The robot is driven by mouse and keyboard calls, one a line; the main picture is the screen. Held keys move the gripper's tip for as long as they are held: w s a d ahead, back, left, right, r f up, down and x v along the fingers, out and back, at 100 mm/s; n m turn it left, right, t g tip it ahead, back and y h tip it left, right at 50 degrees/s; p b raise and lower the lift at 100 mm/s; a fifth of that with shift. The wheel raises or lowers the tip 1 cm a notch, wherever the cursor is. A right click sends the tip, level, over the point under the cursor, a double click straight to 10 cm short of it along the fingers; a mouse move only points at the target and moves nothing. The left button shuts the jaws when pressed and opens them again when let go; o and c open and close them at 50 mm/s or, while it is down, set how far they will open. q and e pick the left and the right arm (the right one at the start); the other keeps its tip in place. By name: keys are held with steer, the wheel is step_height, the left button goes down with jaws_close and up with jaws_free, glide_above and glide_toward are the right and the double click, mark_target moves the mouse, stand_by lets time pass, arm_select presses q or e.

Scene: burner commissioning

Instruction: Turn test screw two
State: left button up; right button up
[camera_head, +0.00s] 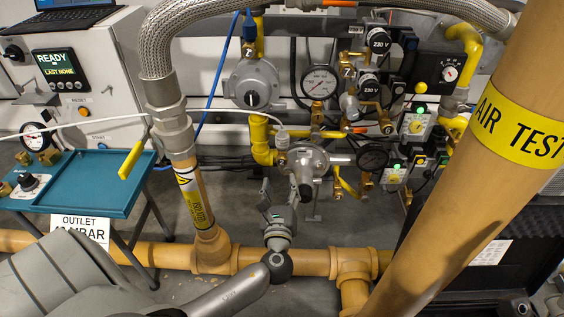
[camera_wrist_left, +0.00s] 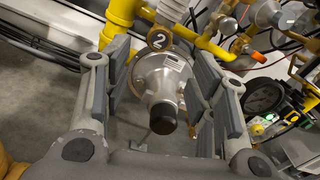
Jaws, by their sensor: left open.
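A round tag marked 2 (camera_wrist_left: 157,41) shows in the left wrist view at the top of a grey regulator (camera_wrist_left: 160,75). The regulator has a short grey cylinder with a dark end (camera_wrist_left: 163,118) facing the camera. In the head view the regulator (camera_head: 306,160) sits low on the yellow pipework, partly behind my gripper. My left gripper (camera_head: 284,192) is open and empty, pointing at the regulator. In the wrist view its fingers stand on both sides of the cylinder, with a gap on each side. I cannot clearly make out a test screw. My right gripper is not in view.
A thick tan AIR TEST pipe (camera_head: 442,190) slants across the right. A braided hose (camera_head: 154,50) arches over the left. A blue tray table (camera_head: 80,180) stands at the left. Gauges (camera_head: 319,82) and yellow pipes crowd around the regulator. A tan pipe (camera_head: 315,262) runs low across the floor.

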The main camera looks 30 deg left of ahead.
mark_target(282, 163)
arm_select(q)
steer(key=b+x, duration=0.2)
steer(key=x, duration=0.7)
steer(key=shift+w+b, duration=0.15)
steer(key=shift+b, duration=0.15)
steer(key=c, duration=1)
